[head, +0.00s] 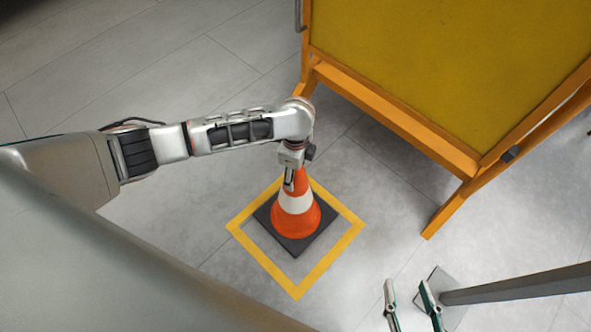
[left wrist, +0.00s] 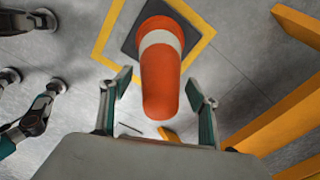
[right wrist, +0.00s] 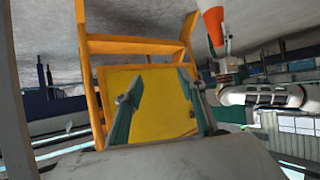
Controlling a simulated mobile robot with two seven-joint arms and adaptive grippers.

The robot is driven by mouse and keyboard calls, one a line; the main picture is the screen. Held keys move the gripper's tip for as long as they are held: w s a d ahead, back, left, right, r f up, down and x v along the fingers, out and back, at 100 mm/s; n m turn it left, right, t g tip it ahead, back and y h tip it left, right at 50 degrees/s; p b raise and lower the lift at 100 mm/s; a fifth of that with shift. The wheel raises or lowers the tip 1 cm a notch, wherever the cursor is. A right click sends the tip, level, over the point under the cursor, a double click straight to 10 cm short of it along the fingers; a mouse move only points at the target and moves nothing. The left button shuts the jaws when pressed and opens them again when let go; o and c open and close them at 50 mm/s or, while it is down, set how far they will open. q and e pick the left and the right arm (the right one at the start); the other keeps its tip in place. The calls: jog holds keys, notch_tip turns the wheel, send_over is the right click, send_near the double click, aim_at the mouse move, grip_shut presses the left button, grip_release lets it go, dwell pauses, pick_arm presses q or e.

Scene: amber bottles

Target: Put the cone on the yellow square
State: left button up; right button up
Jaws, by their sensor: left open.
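The orange and white cone (head: 297,208) stands upright on its dark square base, inside the yellow square outline (head: 240,245) on the floor. The base lies towards the upper part of the square. My left gripper (head: 290,180) is right at the cone's top. In the left wrist view the cone (left wrist: 160,75) shows between the two parted fingers (left wrist: 160,95), with gaps on both sides. My right gripper (head: 412,290) is open and empty at the lower right. In the right wrist view its fingers (right wrist: 160,85) are apart; the cone (right wrist: 214,25) shows beyond.
A large yellow board in an orange wooden frame (head: 395,115) stands at the upper right, close to the square. A grey post with a flat foot (head: 520,285) is at the lower right.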

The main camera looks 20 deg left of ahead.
jog(key=shift+s, duration=0.15)
pick_arm(q)
jog(key=r+p, duration=0.1)
jog(key=r, duration=0.3)
jog(key=r+p, duration=0.1)
jog(key=r, duration=0.1)
jog(key=shift+w+p, duration=0.35)
jog(key=r+p, duration=0.1)
jog(key=r, duration=0.1)
jog(key=r+p, duration=0.1)
jog(key=r, duration=0.2)
jog(key=shift+s+r+p, duration=0.2)
jog(key=shift+r+p, duration=0.1)
jog(key=shift+s+r, duration=0.1)
jog(key=shift+r, duration=0.2)
pick_arm(e)
jog(key=shift+n+g+h, duration=0.5)
jog(key=shift+h, duration=0.1)
jog(key=d, duration=0.1)
jog(key=s+d+f, duration=0.1)
jog(key=d, duration=0.2)
jog(key=shift+s+d+f, duration=0.15)
jog(key=shift+d+f, duration=0.1)
jog(key=shift+f, duration=0.1)
pick_arm(q)
jog(key=shift+s, duration=0.1)
pick_arm(e)
jog(key=shift+f, duration=0.1)
